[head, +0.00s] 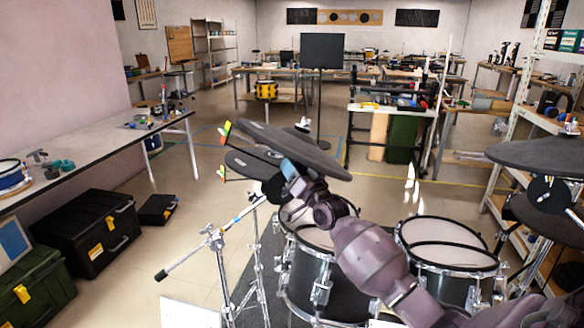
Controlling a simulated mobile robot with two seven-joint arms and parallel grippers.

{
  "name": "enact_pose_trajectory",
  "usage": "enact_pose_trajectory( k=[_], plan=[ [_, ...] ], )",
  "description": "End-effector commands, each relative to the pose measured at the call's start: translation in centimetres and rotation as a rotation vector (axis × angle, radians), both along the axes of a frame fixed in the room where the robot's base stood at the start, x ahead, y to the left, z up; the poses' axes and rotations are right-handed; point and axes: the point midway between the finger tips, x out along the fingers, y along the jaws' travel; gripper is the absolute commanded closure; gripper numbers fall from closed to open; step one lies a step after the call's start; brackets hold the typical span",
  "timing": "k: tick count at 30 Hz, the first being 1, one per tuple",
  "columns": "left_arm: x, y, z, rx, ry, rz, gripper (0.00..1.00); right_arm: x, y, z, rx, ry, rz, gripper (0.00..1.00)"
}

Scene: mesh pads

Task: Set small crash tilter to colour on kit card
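Two dark cymbals stand left of centre in the head view: an upper one (315,157), tilted down to the right, and a lower, smaller-looking one (245,163) partly behind it. A colour-banded tag (225,131) shows at the upper cymbal's left edge, and another tag (221,173) beside the lower one. My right gripper (276,186) is under the upper cymbal, close to the top of a chrome stand (215,240). Its fingertips and the tilter there are hidden or too small to tell. White cards (190,313) show at the bottom edge; their print is unreadable. My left gripper is out of view.
Drums with mesh heads (448,243) stand below and right of my arm. More dark cymbals (540,152) are at the right edge. Black cases (88,235) and a bench (110,150) are on the left. Open floor (170,255) lies between cases and stand.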

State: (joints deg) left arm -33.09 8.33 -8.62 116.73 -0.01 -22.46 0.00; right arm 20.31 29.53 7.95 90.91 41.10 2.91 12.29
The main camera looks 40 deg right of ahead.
Motion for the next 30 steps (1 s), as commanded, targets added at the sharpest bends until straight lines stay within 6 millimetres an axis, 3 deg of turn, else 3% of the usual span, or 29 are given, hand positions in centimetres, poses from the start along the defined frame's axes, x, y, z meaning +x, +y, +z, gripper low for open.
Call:
enact_pose_trajectory(
  k=[12,14,20,30],
  plan=[
    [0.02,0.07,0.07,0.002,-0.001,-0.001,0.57,0.75,-0.05,0.3,0.0,0.0,0.0,0.62],
    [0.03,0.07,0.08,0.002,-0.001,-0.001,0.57,0.74,-0.05,0.3,0.0,0.0,0.0,0.68],
    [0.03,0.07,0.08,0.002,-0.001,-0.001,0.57,0.73,-0.05,0.29,0.0,0.0,0.0,0.99],
    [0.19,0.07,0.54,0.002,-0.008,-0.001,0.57,0.73,0.1,0.63,-0.035,0.004,-0.001,1.0]
  ],
)
